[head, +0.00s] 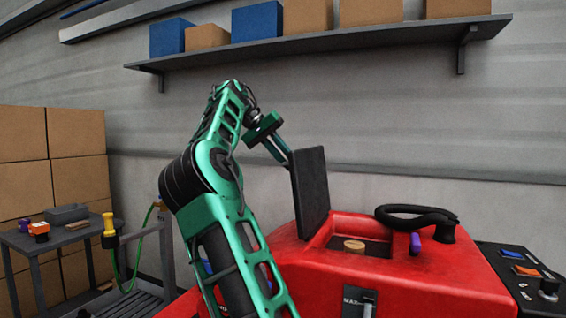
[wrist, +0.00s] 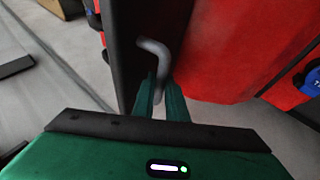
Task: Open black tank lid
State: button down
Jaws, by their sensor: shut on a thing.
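The black tank lid (head: 311,192) stands nearly upright at the left edge of the opening in the red machine (head: 430,275). In the wrist view the lid (wrist: 128,55) is a dark panel with a grey bent handle (wrist: 155,48). My gripper (head: 287,162) is at the lid's upper left side. Its green fingers in the wrist view (wrist: 161,98) are shut on the grey handle. The exact contact is partly hidden by the fingers. The opening beside the lid shows a round tan cap (head: 354,245) inside.
A control panel (head: 525,275) is at the right. A shelf with boxes (head: 320,50) hangs above. A small table (head: 60,240) and stacked cartons (head: 50,150) stand left.

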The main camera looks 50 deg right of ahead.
jog(key=shift+d+r, duration=0.15)
jog(key=c, duration=1.8)
grip_release()
jog(key=shift+w, duration=0.1)
jog(key=shift+o, duration=0.2)
